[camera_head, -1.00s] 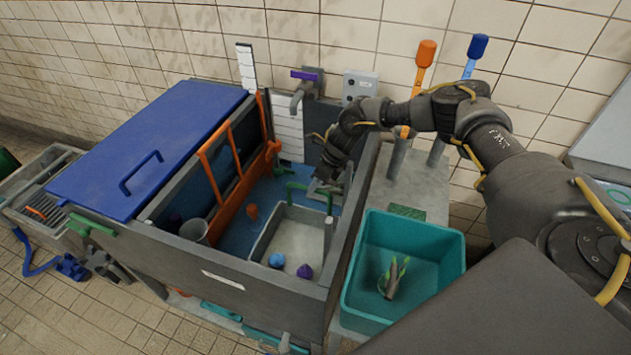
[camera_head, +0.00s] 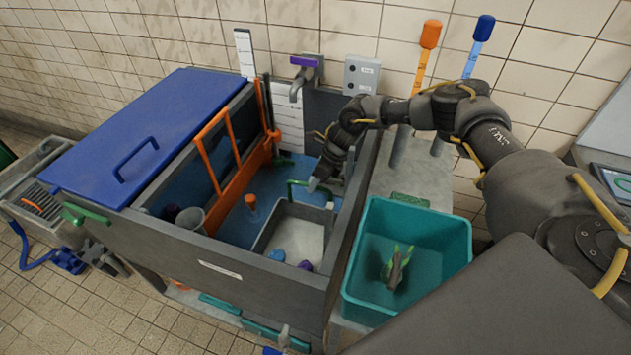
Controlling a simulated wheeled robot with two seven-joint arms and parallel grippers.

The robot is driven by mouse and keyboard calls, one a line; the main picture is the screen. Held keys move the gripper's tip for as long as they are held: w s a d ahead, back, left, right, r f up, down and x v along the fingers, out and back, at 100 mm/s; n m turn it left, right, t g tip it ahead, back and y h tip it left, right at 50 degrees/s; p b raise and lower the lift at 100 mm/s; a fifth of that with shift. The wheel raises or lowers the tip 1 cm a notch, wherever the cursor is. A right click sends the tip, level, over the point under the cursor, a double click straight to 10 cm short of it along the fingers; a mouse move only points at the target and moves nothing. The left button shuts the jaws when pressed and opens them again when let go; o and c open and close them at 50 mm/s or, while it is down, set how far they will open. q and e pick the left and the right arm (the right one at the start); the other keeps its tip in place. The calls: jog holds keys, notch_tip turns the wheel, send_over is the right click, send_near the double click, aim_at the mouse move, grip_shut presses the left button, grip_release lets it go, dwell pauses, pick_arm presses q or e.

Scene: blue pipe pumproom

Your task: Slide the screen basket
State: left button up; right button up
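The screen basket (camera_head: 300,236) is a pale grey, open tray inside the dark grey tank (camera_head: 262,280), at its right end. A green handle (camera_head: 311,187) arches over the basket's far end. A blue lump (camera_head: 277,256) and a purple lump (camera_head: 305,266) lie at the basket's near end, partly hidden by the tank's front wall. My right gripper (camera_head: 319,181) reaches down into the tank at the green handle. Its fingers are small and partly hidden, so I cannot tell whether they grip the handle. My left gripper is not in view.
An orange gate frame (camera_head: 240,172) crosses the tank left of the basket. A blue lid (camera_head: 150,135) covers the tank's left part. A teal bin (camera_head: 452,255) with a plant-like object stands at the right. A tap (camera_head: 301,75) is on the back wall.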

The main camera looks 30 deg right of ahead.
jog(key=b+v, duration=0.1)
jog(key=v, duration=0.6)
jog(key=shift+d+r, duration=0.1)
jog(key=shift+r, duration=0.05)
